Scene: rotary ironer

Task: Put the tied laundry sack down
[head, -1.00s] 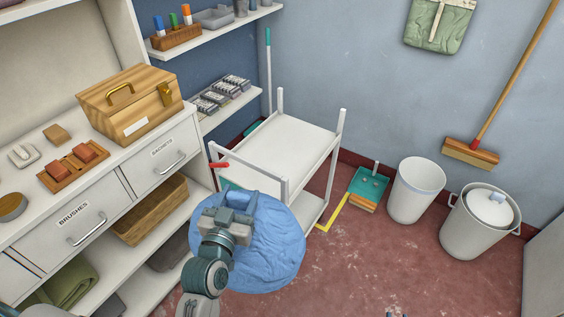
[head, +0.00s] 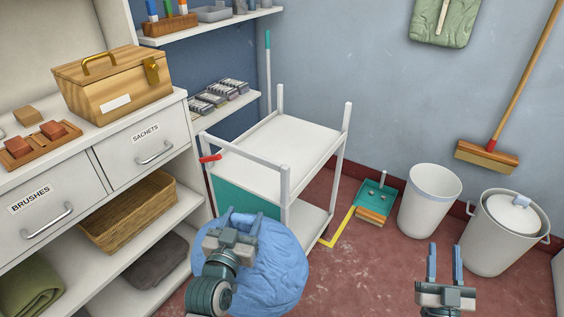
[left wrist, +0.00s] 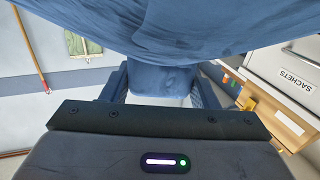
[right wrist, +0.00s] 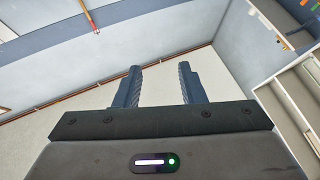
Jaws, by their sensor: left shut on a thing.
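The blue laundry sack (head: 275,275) hangs in front of the white cart at the bottom of the head view. My left gripper (head: 238,222) is shut on it; the fingers hide the held part. In the left wrist view the blue cloth (left wrist: 190,30) fills the top and a gathered part sits between the fingers (left wrist: 160,85). I cannot tell whether the sack touches the floor. My right gripper (head: 444,262) is open and empty at the lower right, over the red floor. It also shows open in the right wrist view (right wrist: 158,85).
A white cart (head: 275,150) with a red handle stands behind the sack. A teal dustpan (head: 376,192), a white bin (head: 428,200) and a lidded bucket (head: 500,240) stand along the wall. Shelving with a wooden box (head: 115,90) is at left. Red floor is clear at the centre bottom.

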